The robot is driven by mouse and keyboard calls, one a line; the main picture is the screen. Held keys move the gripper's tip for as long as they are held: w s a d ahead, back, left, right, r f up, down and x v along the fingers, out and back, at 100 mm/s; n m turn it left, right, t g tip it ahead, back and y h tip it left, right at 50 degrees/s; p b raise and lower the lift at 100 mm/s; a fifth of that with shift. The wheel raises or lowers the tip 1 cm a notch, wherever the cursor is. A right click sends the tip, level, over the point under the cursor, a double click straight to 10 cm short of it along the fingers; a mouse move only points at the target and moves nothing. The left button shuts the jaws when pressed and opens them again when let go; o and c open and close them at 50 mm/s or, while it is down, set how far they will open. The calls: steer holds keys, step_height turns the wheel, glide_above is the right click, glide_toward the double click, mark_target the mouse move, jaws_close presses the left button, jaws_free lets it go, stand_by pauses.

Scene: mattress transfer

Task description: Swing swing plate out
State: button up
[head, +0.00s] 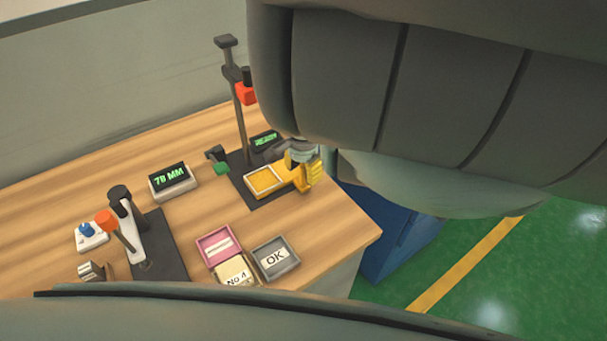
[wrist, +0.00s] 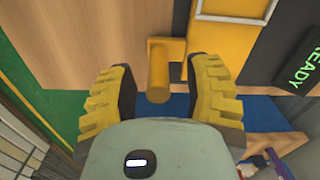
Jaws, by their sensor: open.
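The yellow swing plate (head: 263,180) lies over a dark base at the foot of a tall post station, near the table's right edge. A yellow handle (wrist: 160,68) with a round peg stands between my fingers. My gripper (wrist: 164,88) is open, one yellow ridged finger on each side of the handle, with visible gaps. In the head view my gripper (head: 308,172) is at the plate's right end, partly hidden by my arm.
The tall post (head: 238,115) with a red part rises behind the plate. A READY display (head: 265,140) is beside it. A 78 MM display (head: 172,180), an orange-knobbed lever device (head: 140,240), a pink tray (head: 219,245) and an OK tray (head: 276,258) stand leftward. A blue cabinet (head: 385,232) is right.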

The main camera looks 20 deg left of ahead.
steer(key=shift+f, duration=0.7)
steer(key=shift+c, duration=0.2)
jaws_close()
